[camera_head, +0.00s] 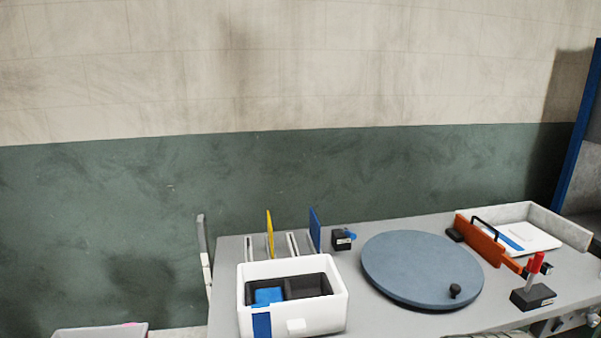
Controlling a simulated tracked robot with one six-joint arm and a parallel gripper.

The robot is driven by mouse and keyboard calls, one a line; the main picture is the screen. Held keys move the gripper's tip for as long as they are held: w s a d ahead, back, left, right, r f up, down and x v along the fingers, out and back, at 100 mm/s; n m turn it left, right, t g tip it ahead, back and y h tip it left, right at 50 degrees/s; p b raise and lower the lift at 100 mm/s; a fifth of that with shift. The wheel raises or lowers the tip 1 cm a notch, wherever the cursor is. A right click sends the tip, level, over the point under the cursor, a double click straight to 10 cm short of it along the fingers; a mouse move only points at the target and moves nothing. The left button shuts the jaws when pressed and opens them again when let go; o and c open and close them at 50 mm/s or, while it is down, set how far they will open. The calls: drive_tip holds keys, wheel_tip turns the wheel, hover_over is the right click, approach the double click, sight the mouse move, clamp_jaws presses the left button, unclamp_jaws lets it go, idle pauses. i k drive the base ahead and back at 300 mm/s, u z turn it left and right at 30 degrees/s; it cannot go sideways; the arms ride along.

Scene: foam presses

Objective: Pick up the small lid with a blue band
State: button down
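A flat white lid with a blue band (526,238) lies in a shallow pale grey tray (560,226) at the right back of the table. An orange upright board (480,240) stands in front of the tray and hides part of the lid's left side. A black handle shows above the board; I cannot tell whether it belongs to the board or the lid. A white open box (318,315) with a blue band on its front stands at the front left of the table. My gripper is not in view.
A large blue-grey round disc (415,262) with a black knob lies mid-table. A black block with a red-topped post (532,290) stands at right. Yellow (270,235) and blue (315,230) upright plates and a small black block (342,240) are at the back.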

sight(518, 239)
drive_tip(key=z, duration=2.55)
drive_tip(key=i, duration=0.85)
drive_tip(key=u, duration=0.05)
